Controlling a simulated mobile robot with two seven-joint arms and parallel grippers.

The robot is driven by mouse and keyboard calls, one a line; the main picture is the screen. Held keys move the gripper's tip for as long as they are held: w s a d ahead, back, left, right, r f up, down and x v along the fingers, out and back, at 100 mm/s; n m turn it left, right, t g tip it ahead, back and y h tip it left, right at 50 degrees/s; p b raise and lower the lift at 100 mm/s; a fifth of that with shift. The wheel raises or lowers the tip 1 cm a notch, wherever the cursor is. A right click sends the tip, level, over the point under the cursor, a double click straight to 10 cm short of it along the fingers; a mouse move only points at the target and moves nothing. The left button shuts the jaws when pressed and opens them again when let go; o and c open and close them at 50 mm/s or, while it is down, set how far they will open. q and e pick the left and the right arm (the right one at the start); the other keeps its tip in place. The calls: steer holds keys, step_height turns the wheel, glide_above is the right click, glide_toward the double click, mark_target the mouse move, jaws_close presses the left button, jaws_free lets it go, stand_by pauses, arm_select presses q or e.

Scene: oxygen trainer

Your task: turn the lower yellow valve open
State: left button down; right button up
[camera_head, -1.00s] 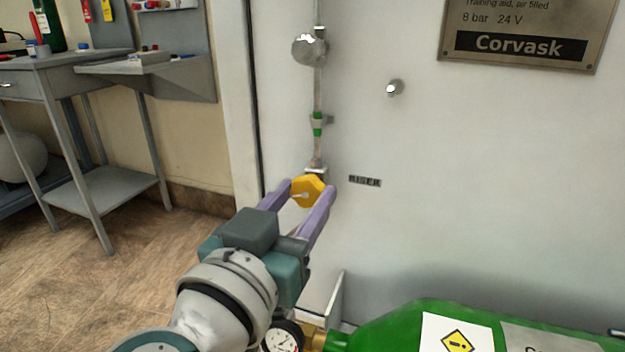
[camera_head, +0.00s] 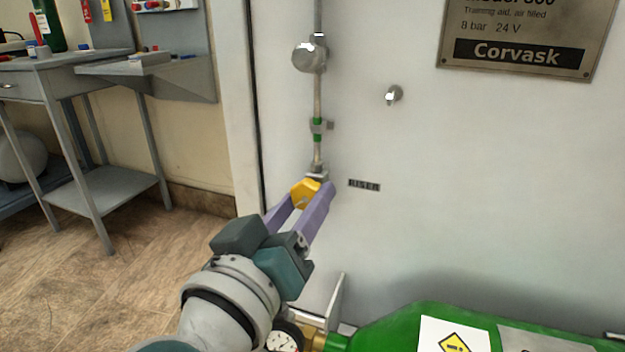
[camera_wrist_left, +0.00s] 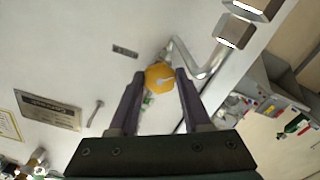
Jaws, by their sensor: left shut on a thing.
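The lower yellow valve (camera_head: 304,192) is a yellow knob with a pale pointer mark, at the lower end of a thin vertical pipe on the white panel. My left gripper (camera_head: 309,196) has its two purple fingers around the knob, shut on it. The knob also shows between the fingertips in the left wrist view (camera_wrist_left: 159,77). The gripper is rolled, with its right finger nearer the camera and covering part of the knob. My right gripper is not in view.
A green cylinder (camera_head: 400,330) with a gauge (camera_head: 284,337) lies low in front of the panel. A RISER label (camera_head: 364,185) is right of the valve. A round silver fitting (camera_head: 309,58) sits higher on the pipe. A grey bench (camera_head: 60,62) stands at left.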

arm_select(q)
steer(key=shift+n, duration=1.1)
steer(key=shift+c, duration=1.8)
jaws_free()
steer(key=shift+s+a, duration=0.15)
steer(key=shift+s, duration=0.2)
steer(key=p+v, duration=0.2)
steer(key=v, duration=0.7)
steer(key=shift+s+p, duration=0.15)
steer(key=shift+p, duration=0.2)
